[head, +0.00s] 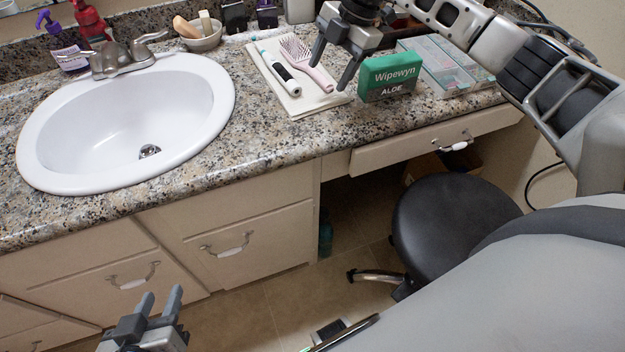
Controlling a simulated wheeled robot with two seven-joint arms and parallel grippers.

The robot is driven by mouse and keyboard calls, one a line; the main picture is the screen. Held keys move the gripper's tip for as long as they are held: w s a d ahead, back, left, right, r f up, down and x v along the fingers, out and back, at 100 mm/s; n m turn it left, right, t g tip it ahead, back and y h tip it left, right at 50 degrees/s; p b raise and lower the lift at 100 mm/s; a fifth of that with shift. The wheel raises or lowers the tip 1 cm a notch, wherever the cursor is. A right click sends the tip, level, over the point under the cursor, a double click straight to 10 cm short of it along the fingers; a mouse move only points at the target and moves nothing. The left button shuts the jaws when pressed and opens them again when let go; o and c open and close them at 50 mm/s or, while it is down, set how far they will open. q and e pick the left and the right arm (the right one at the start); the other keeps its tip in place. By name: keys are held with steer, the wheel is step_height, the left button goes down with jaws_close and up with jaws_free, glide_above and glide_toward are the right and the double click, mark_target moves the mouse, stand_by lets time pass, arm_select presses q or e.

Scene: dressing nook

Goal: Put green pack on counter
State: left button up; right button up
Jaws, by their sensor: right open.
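The green pack (388,78), marked Wipewyn ALOE, stands upright on the speckled counter (270,140), near its front edge and above the drawer. My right gripper (331,72) is open and empty, just left of the pack, its fingers pointing down above the brush and the cloth. The pack is not between its fingers. My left gripper (159,298) is low at the bottom left, in front of the cabinet and below the counter. Its two fingers are apart with nothing between them.
A white sink (60,150) fills the counter's left. A pink brush (300,60) and a toothbrush lie on a folded cloth (300,105). A black stool (445,220) is below. Bare counter lies right of the sink.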

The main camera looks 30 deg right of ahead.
steer(key=s+a+n+y, duration=0.1)
steer(key=a+y, duration=0.1)
steer(key=a, duration=0.3)
steer(key=s+a+f+n+y, duration=0.1)
steer(key=a, duration=0.4)
steer(key=s+a+n+y, duration=0.1)
steer(key=a+y, duration=0.1)
steer(key=a, duration=0.3)
steer(key=shift+s+f+n+y, duration=0.3)
steer(key=shift+s, duration=0.1)
steer(key=s+a+r+m+t+y, duration=0.3)
steer(key=s+a+r+t+y, duration=0.5)
steer(key=a+r+y, duration=0.4)
steer(key=d+f+m+t+h, duration=0.6)
steer(key=f+m+t+h, duration=0.3)
steer(key=m+h, duration=0.55)
steer(key=s+d+f+m+g+h, duration=0.3)
steer(key=s+f+m+g, duration=0.3)
steer(key=s+f, duration=0.6)
step_height(320, 180, down, 3)
steer(key=shift+d+g, duration=0.6)
steer(key=shift+d, duration=0.05)
